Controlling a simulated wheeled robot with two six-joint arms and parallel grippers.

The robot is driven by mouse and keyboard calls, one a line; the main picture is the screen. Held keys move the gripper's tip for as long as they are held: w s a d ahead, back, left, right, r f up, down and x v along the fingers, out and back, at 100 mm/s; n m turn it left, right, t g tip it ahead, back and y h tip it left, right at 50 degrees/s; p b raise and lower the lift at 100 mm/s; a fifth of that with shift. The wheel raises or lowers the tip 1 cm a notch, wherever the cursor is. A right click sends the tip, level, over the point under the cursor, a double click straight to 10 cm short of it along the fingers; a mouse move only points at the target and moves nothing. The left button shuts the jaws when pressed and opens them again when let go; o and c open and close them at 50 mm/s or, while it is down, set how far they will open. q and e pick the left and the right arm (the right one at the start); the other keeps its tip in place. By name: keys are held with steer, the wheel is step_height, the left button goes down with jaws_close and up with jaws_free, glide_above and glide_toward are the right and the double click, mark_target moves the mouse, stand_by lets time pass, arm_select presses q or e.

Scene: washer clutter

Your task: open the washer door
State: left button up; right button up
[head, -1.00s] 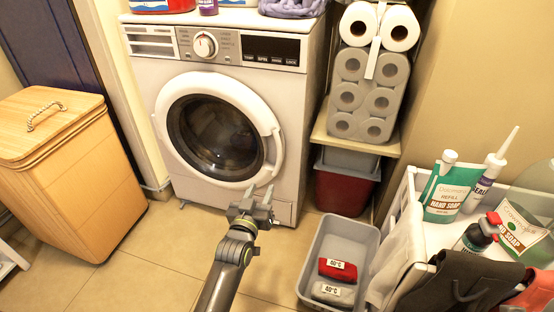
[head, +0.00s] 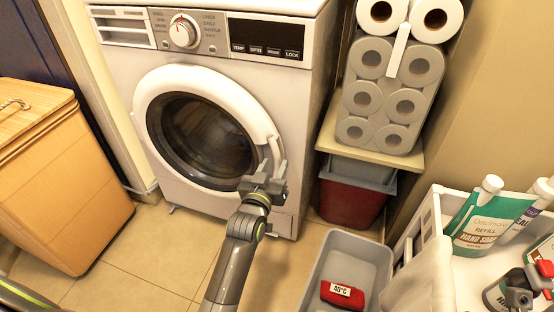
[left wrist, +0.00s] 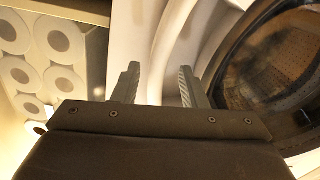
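The washer (head: 205,65) stands ahead, and its round white-rimmed door (head: 200,125) with dark glass looks shut. The pale handle (head: 266,133) is on the door's right side. My left gripper (head: 272,168) is at the handle's lower end, fingers pointing at the washer. In the left wrist view, the gripper (left wrist: 160,82) is open, with the white curved handle (left wrist: 172,40) showing between and beyond its fingers. The dark door glass (left wrist: 270,65) lies to the right there. I cannot tell whether a finger touches the handle.
A wooden hamper (head: 70,185) stands left. A grey bin (head: 350,255) with a red cloth item is on the floor at right front. A shelf (head: 370,147) with paper rolls and a red bin (head: 348,200) is right of the washer. A white cart (head: 430,235) holds bottles.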

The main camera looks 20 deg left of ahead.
arm_select(q)
steer(key=shift+w, duration=0.25)
jaws_close()
steer(key=shift+s, duration=0.15)
